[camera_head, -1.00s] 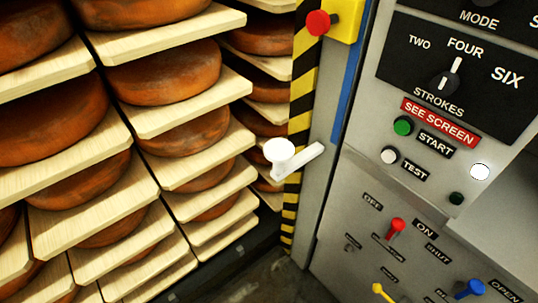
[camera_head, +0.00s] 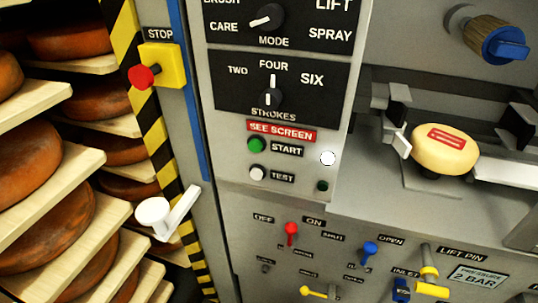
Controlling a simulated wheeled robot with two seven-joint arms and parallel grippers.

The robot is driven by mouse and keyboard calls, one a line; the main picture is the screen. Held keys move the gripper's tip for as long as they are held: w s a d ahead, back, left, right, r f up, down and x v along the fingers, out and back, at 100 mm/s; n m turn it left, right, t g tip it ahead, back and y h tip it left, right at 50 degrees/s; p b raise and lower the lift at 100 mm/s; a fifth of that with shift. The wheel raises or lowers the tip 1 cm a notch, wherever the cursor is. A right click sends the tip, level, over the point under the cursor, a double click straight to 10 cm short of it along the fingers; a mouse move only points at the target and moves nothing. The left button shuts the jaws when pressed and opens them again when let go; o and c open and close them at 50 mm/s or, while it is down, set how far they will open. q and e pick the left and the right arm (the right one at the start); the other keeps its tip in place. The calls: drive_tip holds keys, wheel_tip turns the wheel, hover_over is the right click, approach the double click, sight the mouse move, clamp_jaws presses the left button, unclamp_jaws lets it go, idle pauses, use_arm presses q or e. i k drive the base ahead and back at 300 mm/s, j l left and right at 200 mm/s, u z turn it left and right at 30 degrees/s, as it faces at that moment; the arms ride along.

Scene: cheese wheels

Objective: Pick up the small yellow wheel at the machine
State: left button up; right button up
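The small yellow wheel (camera_head: 443,150) sits at the right in the head view, on a grey plate in the machine's recess. It is pale yellow and round, with a red label on its top. Dark and metal clamp-like parts stand on both sides of it; the left one is close to its edge, and I cannot tell whether it touches. Neither of my grippers shows in the head view.
The machine's control panel (camera_head: 277,95) with knobs and buttons fills the middle. Small coloured levers line the lower panel. A white handle (camera_head: 168,213) sticks out at the left. A red stop button (camera_head: 143,77) and shelves of orange-brown cheese wheels (camera_head: 55,230) are further left.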

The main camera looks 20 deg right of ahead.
sight(439, 149)
drive_tip(key=z, duration=1.5)
